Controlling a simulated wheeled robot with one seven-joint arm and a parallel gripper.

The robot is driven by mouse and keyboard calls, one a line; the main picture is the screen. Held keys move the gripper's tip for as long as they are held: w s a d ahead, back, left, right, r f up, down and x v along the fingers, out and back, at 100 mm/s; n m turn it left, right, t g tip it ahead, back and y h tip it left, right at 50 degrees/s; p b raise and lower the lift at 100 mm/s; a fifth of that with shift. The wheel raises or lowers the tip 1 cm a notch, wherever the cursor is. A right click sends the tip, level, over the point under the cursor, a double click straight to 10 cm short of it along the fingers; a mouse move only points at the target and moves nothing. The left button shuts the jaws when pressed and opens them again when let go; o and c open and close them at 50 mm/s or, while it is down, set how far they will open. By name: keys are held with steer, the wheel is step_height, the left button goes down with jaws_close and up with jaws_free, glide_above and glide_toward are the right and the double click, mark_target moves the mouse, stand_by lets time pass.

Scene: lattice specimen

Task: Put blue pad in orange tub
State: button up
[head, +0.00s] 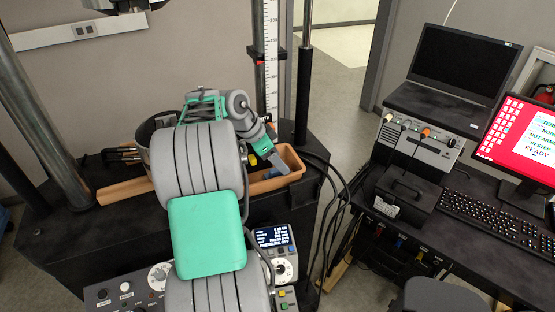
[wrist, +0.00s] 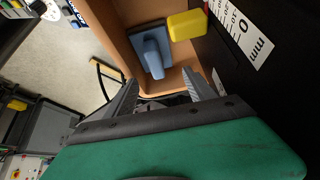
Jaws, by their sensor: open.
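The orange tub (head: 290,178) stands on the black bench behind my arm; its wall also shows in the wrist view (wrist: 118,22). The blue pad (wrist: 152,52), a flat blue-grey piece with a raised grip, lies inside the tub in the wrist view. In the head view my arm hides most of the tub's inside. My gripper (wrist: 160,90) is open and empty, with its fingers apart near the tub's end and the pad beyond the fingertips. No contact between fingers and pad shows.
A yellow block (wrist: 186,25) is beside the pad, at the tub's side. An upright ruler (head: 271,70) and a post (head: 304,75) stand close behind the tub. A dark round pot (head: 150,130) is to the left. Cables hang at the bench's right edge.

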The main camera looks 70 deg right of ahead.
steer(key=shift+s+a+f, duration=0.1)
steer(key=shift+s+a, duration=0.05)
steer(key=shift+r+p, duration=0.3)
steer(key=p+v, duration=0.2)
steer(key=v, duration=1)
steer(key=shift+r, duration=0.45)
steer(key=shift+s, duration=0.15)
